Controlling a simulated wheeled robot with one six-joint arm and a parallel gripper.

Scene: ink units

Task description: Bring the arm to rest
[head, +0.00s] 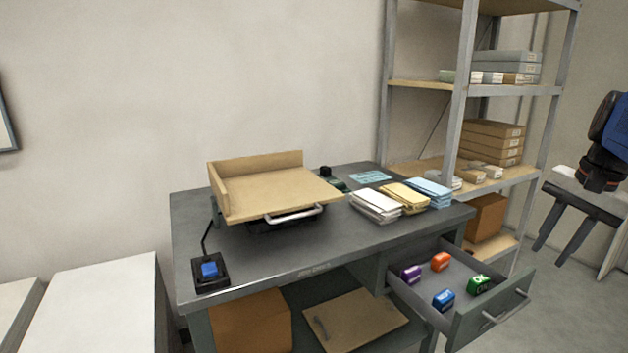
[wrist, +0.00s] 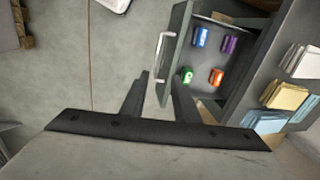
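My gripper (head: 569,234) is at the right edge in the head view, raised and clear of the desk, to the right of the open drawer. Its two fingers point down and stand apart with nothing between them. In the wrist view the open fingers (wrist: 156,97) show in front of the drawer, its handle (wrist: 165,55) appearing near them. I cannot tell the exact gap between fingers and handle, but the fingers do not appear closed on it.
The open drawer (head: 467,322) juts from the desk (head: 330,262), holding purple, orange, blue and green ink units. Paper stacks (head: 403,196), a wooden-topped machine (head: 275,190) and a blue-button box (head: 210,271) are on the desk. A shelf rack (head: 463,90) stands behind.

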